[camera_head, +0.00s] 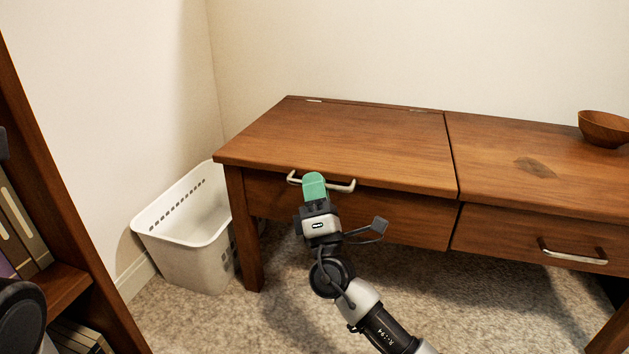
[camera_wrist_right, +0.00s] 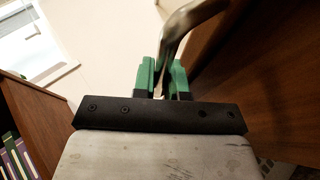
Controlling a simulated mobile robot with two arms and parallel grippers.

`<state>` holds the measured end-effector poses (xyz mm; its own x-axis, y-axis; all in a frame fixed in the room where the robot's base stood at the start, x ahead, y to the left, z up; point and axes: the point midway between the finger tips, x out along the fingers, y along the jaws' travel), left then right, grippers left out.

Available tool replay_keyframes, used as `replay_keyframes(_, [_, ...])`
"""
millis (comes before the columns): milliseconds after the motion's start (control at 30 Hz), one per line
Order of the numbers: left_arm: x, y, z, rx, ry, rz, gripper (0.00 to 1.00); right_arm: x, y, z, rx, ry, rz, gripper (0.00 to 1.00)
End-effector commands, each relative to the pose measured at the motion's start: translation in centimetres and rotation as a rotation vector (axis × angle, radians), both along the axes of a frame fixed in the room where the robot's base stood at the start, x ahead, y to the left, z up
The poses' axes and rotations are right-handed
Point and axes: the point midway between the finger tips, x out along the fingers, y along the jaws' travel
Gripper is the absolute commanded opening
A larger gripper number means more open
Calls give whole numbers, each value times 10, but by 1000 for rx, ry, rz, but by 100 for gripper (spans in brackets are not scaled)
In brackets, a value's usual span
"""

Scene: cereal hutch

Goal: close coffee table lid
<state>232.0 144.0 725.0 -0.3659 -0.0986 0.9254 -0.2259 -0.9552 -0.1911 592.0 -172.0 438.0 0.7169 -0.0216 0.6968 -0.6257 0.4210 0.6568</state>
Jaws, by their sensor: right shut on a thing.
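The wooden coffee table has a hinged lid (camera_head: 340,145) on its left half. In the head view the lid lies flat, about level with the right half of the top. A silver handle (camera_head: 342,187) is at the lid's front edge. My left gripper is not in view.
A white basket (camera_head: 190,255) stands on the carpet left of the table. A wooden bowl (camera_head: 604,128) sits at the table's right end. A drawer (camera_head: 500,240) with a silver handle is at the front right. A bookshelf (camera_head: 65,285) is at the left edge.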

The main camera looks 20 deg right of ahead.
Motion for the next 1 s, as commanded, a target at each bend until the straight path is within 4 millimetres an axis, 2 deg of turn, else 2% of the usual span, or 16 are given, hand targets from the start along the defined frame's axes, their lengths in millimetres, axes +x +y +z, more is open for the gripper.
replay_keyframes(433, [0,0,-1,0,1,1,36,2,-2,-8,3,13,-2,0])
replay_keyframes(467, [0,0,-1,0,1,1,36,2,-2,-8,3,13,-2,14])
replay_keyframes(600, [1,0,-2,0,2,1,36,2,-2,-8,3,13,-1,36])
replay_keyframes(867, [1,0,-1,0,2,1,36,2,-1,-8,3,12,-1,37])
replay_keyframes(1000, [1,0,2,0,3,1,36,-5,-1,-13,0,14,-1,37])
